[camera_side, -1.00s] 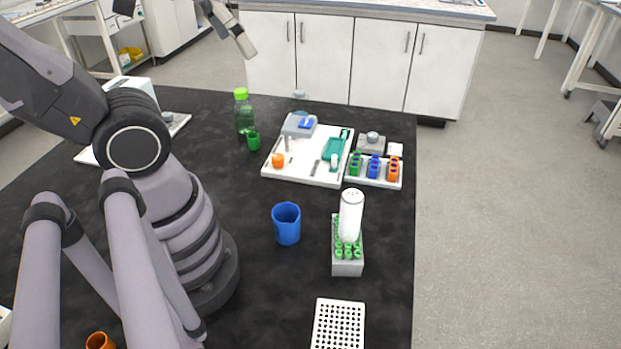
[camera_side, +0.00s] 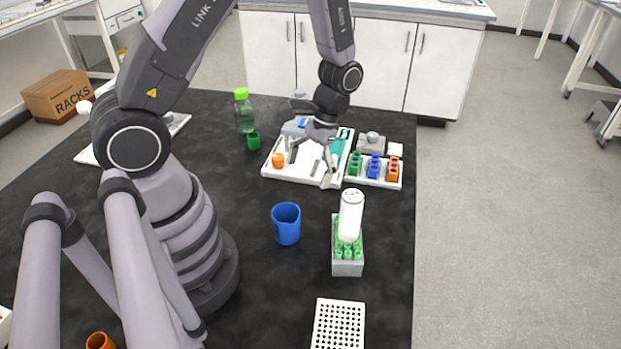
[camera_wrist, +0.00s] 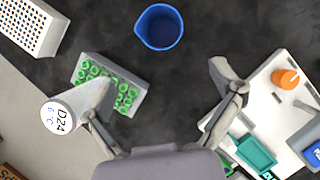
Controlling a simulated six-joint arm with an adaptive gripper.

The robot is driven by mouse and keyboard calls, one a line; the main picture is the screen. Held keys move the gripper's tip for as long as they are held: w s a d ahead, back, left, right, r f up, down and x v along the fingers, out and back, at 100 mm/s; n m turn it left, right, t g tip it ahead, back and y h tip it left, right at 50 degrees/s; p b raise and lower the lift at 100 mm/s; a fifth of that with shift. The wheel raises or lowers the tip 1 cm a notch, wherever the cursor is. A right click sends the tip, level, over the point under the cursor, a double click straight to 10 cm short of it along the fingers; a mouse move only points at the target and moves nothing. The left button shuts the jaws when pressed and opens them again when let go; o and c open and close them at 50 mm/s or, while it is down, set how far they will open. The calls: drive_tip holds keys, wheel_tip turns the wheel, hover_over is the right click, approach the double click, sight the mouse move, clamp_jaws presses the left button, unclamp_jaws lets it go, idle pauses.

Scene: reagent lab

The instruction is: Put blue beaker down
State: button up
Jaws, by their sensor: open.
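The blue beaker (camera_side: 286,224) stands upright on the black table, left of the tube rack, with nothing touching it. It also shows in the wrist view (camera_wrist: 159,27) at the top centre, seen from above, with its inside visible. My gripper (camera_side: 310,172) is open and empty above the white tray, behind the beaker in the side view. In the wrist view both fingers of my gripper (camera_wrist: 168,112) are spread wide, with the beaker beyond them and apart from them.
A grey rack (camera_side: 347,267) with green-capped tubes carries a white labelled bottle (camera_side: 351,215). The white tray (camera_side: 275,172) holds small items. A perforated white rack (camera_side: 338,325) is at the front. A green-capped bottle (camera_side: 243,112) and green beaker (camera_side: 253,141) stand behind. Table around the blue beaker is clear.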

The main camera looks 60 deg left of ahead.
sight(286, 224)
drive_tip(key=x, duration=1.3)
drive_tip(key=shift+s+a+f, duration=0.1)
drive_tip(key=shift+s+a, duration=0.1)
drive_tip(key=c, duration=1.3)
drive_tip(key=shift+o, duration=0.2)
